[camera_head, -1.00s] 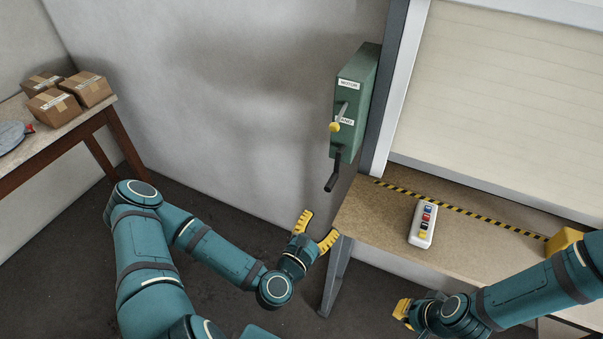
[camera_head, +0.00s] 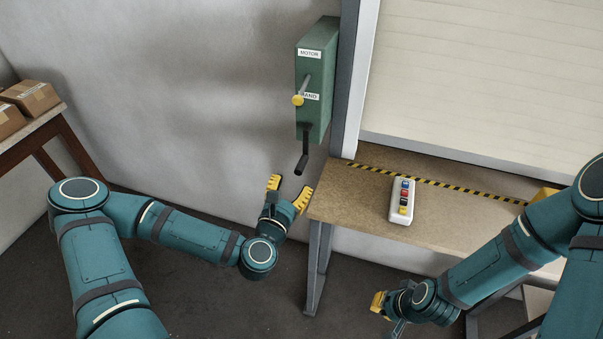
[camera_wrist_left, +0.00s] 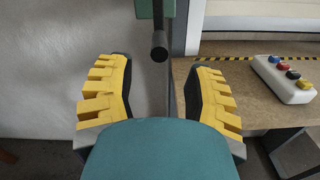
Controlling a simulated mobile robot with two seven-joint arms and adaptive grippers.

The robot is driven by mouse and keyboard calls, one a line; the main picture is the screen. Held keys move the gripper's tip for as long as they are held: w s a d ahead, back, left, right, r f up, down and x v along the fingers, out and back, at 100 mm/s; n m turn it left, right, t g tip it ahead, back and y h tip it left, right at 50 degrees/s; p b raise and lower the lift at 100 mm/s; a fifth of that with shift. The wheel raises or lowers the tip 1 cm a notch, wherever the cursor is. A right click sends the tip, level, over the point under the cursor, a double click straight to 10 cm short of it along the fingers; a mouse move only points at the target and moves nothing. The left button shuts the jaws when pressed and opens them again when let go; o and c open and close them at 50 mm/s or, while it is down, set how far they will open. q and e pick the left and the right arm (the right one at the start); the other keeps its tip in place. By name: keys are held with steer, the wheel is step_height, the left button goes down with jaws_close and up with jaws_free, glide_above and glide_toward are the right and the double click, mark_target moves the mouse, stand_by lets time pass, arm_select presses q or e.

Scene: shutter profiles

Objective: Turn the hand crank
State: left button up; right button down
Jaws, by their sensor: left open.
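The hand crank (camera_head: 303,160) is a black bent bar hanging from the underside of a green box (camera_head: 314,85) on the wall. The box carries MOTOR and HAND labels and a lever with a yellow knob (camera_head: 298,100). My left gripper (camera_head: 290,185) is open and empty, just below the crank's lower end and apart from it. In the left wrist view the crank's dark end (camera_wrist_left: 159,46) shows ahead, centred between and beyond the yellow fingers (camera_wrist_left: 158,90). My right gripper (camera_head: 378,303) is low at the front of the bench; its finger opening is not clear.
A wooden bench (camera_head: 350,200) stands right of my left gripper, with a white button box (camera_head: 402,201) on it. A pale shutter (camera_head: 480,80) rises behind. Cardboard boxes (camera_head: 30,96) sit on a table at far left. The space around the crank's left side is clear.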

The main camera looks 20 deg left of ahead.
mark_target(305, 157)
arm_select(q)
steer(key=w+b, duration=0.1)
steer(key=w, duration=0.7)
steer(key=shift+d, duration=0.15)
arm_select(e)
steer(key=shift+s+a+f, duration=0.1)
steer(key=shift+s+f, duration=0.1)
steer(key=shift+f, duration=0.35)
steer(key=shift+s+f, duration=0.2)
steer(key=shift+f, duration=0.35)
arm_select(q)
jaws_close()
